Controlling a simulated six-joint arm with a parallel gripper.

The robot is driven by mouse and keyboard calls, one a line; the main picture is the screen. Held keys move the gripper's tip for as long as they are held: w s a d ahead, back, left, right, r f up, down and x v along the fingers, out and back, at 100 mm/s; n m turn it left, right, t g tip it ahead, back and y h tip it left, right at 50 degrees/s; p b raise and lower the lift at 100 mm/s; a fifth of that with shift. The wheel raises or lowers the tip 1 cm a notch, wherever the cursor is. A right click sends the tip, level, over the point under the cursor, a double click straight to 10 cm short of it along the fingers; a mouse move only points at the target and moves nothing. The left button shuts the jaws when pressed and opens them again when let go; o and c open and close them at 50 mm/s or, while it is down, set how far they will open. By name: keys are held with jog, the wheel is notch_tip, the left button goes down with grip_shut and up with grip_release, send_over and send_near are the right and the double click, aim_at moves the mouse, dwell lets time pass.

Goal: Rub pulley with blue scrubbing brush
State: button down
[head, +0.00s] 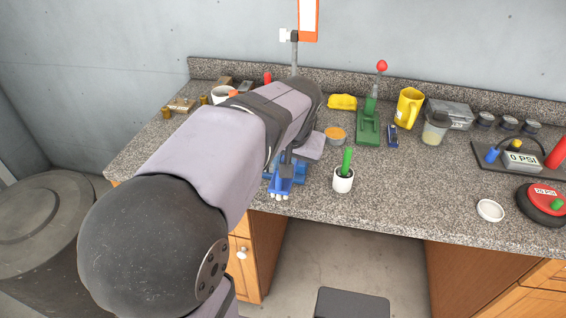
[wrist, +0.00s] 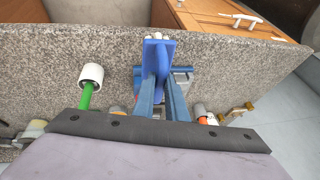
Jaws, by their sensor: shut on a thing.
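My gripper (wrist: 163,84) is shut on the blue scrubbing brush (wrist: 157,56), which lies between its two fingers in the wrist view. The brush also shows in the head view (head: 284,181), near the counter's front edge, with pale bristles at its lower end. Another blue piece (wrist: 183,76) sits behind the fingers, close to the brush. It is largely hidden, and I cannot tell what it is or whether the brush touches it. I cannot make out the pulley for certain; my arm covers part of the counter in the head view.
A white pot with a green handle (head: 343,180) stands just right of the brush. An orange-filled tin (head: 336,135), a green tool (head: 368,125) and a yellow mug (head: 408,108) stand farther back. A white mug (head: 222,94) is at left.

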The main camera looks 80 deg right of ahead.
jog(key=shift+w+r, duration=0.15)
jog(key=shift+w, duration=0.25)
jog(key=w+d+n+t+y+p, duration=0.15)
jog(key=w+n+p, duration=0.3)
jog(key=w, duration=0.85)
jog(key=s+d+r+m+g+h, duration=0.1)
jog(key=s+d+r+m+g, duration=0.4)
jog(key=m, duration=0.8)
jog(key=shift+d+r, duration=0.8)
jog(key=shift+d, duration=0.55)
jog(key=shift+m+g+h, duration=0.25)
